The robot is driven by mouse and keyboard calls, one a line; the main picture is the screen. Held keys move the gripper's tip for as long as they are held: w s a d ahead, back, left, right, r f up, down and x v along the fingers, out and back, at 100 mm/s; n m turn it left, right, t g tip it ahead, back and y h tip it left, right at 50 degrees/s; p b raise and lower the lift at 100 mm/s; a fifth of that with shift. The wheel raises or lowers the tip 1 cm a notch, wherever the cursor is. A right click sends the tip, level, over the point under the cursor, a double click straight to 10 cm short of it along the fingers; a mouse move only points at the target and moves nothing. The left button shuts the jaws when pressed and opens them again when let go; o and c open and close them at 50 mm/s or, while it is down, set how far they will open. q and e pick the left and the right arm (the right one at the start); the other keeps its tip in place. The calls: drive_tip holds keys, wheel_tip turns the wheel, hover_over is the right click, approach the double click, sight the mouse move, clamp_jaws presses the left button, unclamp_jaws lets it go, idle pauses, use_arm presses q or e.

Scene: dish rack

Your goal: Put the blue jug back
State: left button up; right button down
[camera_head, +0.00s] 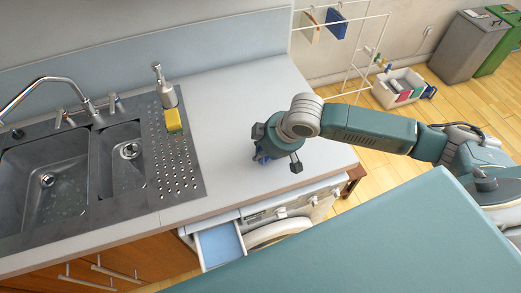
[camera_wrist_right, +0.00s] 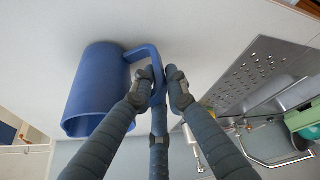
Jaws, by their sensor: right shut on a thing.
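The blue jug (camera_wrist_right: 92,92) shows in the right wrist view with its open mouth toward the lower left and its handle toward the right. My right gripper (camera_wrist_right: 161,82) has its fingers around the jug's handle and is shut on it. In the head view my right gripper (camera_head: 276,158) is low over the right part of the white counter (camera_head: 228,104). There the jug is mostly hidden under the gripper, with only a bit of blue showing. I cannot tell whether the jug touches the counter. My left gripper is not in view.
A double sink (camera_head: 97,170) with a perforated drainboard is on the left. A soap dispenser (camera_head: 163,86) and yellow sponge (camera_head: 173,120) stand on it. Below the counter, a drawer (camera_head: 219,245) is open. The counter between drainboard and gripper is clear. A wire drying rack (camera_head: 345,22) stands behind.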

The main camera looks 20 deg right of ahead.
drive_tip(key=shift+f, duration=0.2)
idle(0.5)
drive_tip(key=c, duration=1.6)
unclamp_jaws()
drive_tip(key=c, duration=0.4)
